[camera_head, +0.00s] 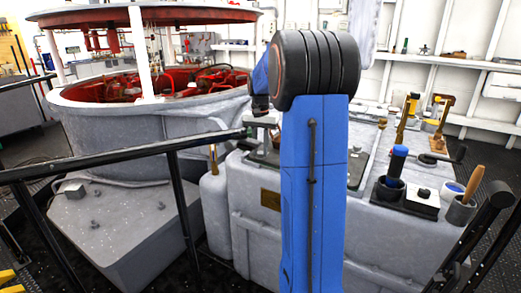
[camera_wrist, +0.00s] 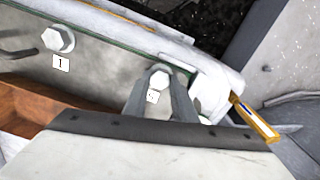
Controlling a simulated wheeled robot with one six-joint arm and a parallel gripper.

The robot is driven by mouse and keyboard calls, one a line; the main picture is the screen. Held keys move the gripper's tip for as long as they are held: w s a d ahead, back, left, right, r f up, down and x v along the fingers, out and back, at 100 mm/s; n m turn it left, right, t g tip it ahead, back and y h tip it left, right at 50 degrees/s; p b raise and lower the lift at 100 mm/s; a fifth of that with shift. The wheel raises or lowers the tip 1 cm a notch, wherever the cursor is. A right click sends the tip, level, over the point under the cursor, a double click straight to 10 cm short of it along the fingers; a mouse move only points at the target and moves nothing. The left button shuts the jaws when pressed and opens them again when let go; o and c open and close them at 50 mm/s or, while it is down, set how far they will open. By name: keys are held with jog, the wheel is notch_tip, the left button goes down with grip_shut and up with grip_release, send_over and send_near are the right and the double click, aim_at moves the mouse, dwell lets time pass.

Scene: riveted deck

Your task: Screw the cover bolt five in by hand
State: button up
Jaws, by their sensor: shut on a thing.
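In the wrist view my gripper (camera_wrist: 159,82) is shut on the head of a hex bolt (camera_wrist: 159,77), with one grey finger on each side. A small white label (camera_wrist: 152,96) shows between the fingers; its mark is too small to read surely, but looks like a 5. The bolt sits at the edge of a pale metal cover (camera_wrist: 110,42). How deep it is seated is hidden. A second bolt (camera_wrist: 59,38) with a label reading 1 (camera_wrist: 61,64) is at the upper left. In the head view my blue arm hides the gripper and the bolt.
A wooden-handled tool (camera_wrist: 254,120) lies right of the fingers. In the head view the grey machine housing (camera_head: 290,222) bears cups with tools (camera_head: 461,210) and a white block (camera_head: 421,203) at the right. A black railing (camera_head: 110,157) crosses in front at the left.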

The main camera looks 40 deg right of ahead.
aim_at(261, 152)
jog(key=o, duration=1)
jog(key=shift+o, duration=0.2)
notch_tip(261, 152, up, 17)
jog(key=shift+r, duration=0.2)
